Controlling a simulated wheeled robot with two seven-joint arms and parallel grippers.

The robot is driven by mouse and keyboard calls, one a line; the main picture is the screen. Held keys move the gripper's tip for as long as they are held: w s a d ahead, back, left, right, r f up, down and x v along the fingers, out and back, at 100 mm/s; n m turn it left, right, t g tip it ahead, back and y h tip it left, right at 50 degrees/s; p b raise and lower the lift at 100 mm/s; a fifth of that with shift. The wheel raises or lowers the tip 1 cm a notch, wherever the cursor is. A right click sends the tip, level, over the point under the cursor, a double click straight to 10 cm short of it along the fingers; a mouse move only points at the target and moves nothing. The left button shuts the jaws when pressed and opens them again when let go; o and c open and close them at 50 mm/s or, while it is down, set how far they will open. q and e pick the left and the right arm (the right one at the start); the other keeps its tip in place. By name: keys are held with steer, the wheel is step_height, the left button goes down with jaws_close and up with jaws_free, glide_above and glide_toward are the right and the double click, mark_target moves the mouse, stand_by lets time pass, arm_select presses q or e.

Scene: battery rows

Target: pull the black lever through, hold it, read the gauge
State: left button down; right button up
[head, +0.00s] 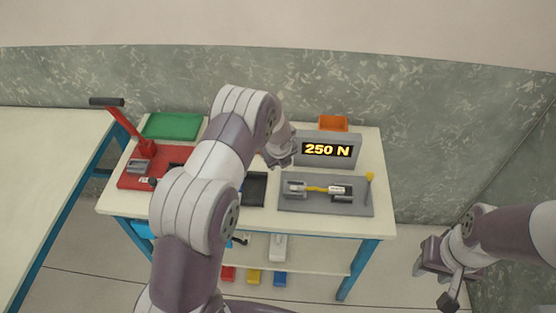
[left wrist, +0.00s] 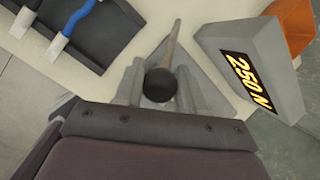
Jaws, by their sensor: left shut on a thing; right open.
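The black lever shows in the left wrist view as a round black knob (left wrist: 161,84) on a thin grey-brown shaft. My left gripper (left wrist: 160,92) is shut on it, with one finger on each side of the knob. In the head view my left gripper (head: 280,152) is beside the gauge, and it hides the lever. The gauge (head: 328,150) is a grey box with a lit yellow display reading 250 N. It also shows in the left wrist view (left wrist: 247,70), with the same reading. My right gripper (head: 446,268) is open and empty, off the table to the right.
A grey fixture plate (head: 300,206) holds a piece with a yellow middle in front of the gauge. A red press (head: 133,178) with a black-gripped handle and a green tray (head: 172,126) are at left. An orange bin (head: 333,123) stands behind the gauge. A dark tray (head: 257,188) lies mid-table.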

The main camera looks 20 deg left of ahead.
arm_select(q)
steer(key=shift+s+d+f, duration=0.1)
steer(key=shift+s+f, duration=0.2)
steer(key=shift+f, duration=0.05)
steer(key=c, duration=0.7)
jaws_free()
steer(key=shift+w, duration=0.25)
steer(key=shift+r, duration=0.1)
steer(key=b+v, duration=0.1)
steer(key=v, duration=1.1)
steer(key=shift+s+d+r, duration=0.1)
steer(key=shift+s+r, duration=0.05)
steer(key=shift+r, duration=0.15)
